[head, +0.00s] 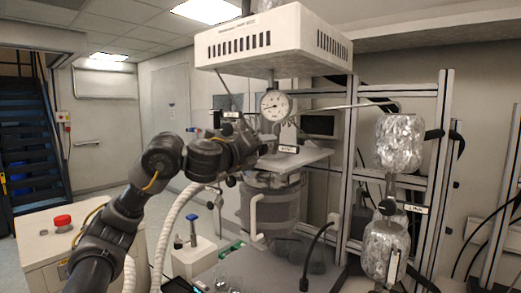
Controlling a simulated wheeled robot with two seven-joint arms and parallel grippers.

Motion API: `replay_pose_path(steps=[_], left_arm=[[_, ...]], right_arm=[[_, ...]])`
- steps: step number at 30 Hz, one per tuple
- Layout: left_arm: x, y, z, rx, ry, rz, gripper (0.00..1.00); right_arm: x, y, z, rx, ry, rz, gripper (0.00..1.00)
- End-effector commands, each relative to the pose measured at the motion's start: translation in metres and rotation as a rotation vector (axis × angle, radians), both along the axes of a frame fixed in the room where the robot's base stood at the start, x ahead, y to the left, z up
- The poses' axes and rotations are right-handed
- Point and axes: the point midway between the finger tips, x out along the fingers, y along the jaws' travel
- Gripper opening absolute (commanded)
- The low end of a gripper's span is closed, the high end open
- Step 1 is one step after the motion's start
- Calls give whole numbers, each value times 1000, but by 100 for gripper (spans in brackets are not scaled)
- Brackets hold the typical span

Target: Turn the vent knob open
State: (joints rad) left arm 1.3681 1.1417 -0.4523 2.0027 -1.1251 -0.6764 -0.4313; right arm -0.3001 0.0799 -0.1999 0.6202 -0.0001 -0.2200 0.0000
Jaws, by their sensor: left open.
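My left arm reaches in from the lower left, and its gripper (258,150) is up at the reactor head, just below the round pressure gauge (275,105). The gripper is open, but its fingers are small and dark against the fittings. A white label (288,149), which seems to read VENT, hangs just right of the gripper. The vent knob cannot be picked out clearly; the gripper and fittings seem to cover it. I cannot tell whether the fingers touch it. My right gripper is not in view.
A white vented box (272,42) overhangs the reactor vessel (272,208). A metal frame (440,120) with foil-wrapped cylinders (400,142) stands to the right, with a black knob (387,207) beside a LINE label. A cabinet with a red button (62,220) is at left.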

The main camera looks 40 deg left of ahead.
Motion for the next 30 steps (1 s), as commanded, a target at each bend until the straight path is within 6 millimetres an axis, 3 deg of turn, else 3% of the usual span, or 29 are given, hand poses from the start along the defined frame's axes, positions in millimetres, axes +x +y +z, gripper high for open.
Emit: replay_pose_path(steps=[5, 15, 21, 30], left_arm=[[-7, 0, 0, 2, -1, -1, 61], [-71, -1, 0, 5, -6, 0, 61], [-99, -2, 1, 2, -4, -1, 61], [-108, -2, -1, -1, 1, 1, 61]], right_arm=[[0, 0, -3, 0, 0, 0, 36], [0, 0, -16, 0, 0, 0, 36], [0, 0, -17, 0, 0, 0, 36], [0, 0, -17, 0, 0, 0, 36]])
